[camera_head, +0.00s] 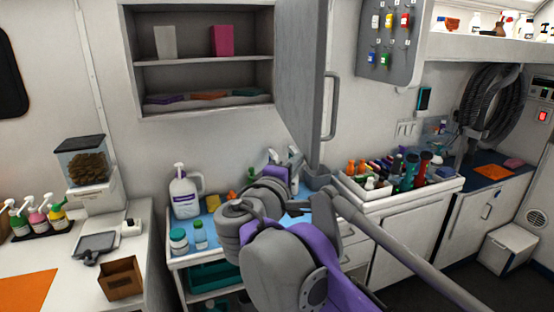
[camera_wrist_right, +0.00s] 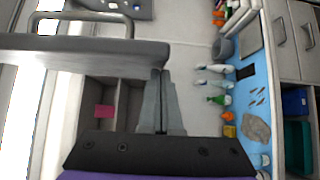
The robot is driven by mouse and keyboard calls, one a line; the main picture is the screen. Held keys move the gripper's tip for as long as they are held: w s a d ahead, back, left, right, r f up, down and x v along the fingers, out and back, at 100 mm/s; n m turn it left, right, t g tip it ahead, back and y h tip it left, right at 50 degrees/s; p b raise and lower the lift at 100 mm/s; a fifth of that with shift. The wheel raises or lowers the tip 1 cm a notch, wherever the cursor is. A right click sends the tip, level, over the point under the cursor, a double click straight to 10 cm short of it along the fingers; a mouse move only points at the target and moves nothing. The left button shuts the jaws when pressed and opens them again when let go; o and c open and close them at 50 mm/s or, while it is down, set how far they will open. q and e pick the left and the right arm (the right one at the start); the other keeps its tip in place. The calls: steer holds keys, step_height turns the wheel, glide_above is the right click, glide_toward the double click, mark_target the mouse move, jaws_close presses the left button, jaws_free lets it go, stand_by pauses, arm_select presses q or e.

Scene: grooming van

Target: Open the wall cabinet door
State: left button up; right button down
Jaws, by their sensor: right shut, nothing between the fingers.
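The wall cabinet (camera_head: 137,75) hangs at the upper left middle. Its grey door (camera_head: 300,75) stands swung out wide at the cabinet's right side, so the shelves show. The door has a vertical bar handle (camera_head: 333,108) on its right-hand face. In the wrist view the door (camera_wrist_right: 80,52) is seen edge-on, with its handle (camera_wrist_right: 85,17) beyond it. My right gripper (camera_head: 295,172) is by the door's lower edge. Its fingers are shut and empty (camera_wrist_right: 161,80), with the tips close to the door edge; I cannot tell if they touch. My left gripper is not in view.
Below, a blue-topped counter holds a white jug (camera_head: 185,193) and bottles. A bottle tray (camera_head: 405,197) stands right. A key board (camera_head: 391,45) hangs right of the door.

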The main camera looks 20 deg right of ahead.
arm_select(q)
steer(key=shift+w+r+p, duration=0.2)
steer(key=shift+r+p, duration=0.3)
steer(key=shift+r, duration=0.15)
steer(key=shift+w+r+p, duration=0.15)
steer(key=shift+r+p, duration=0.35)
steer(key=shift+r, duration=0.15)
arm_select(e)
steer(key=s+d, duration=0.1)
steer(key=d, duration=1)
steer(key=shift+s+d, duration=0.25)
steer(key=shift+d, duration=0.15)
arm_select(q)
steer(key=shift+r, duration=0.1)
arm_select(e)
steer(key=shift+a, duration=0.1)
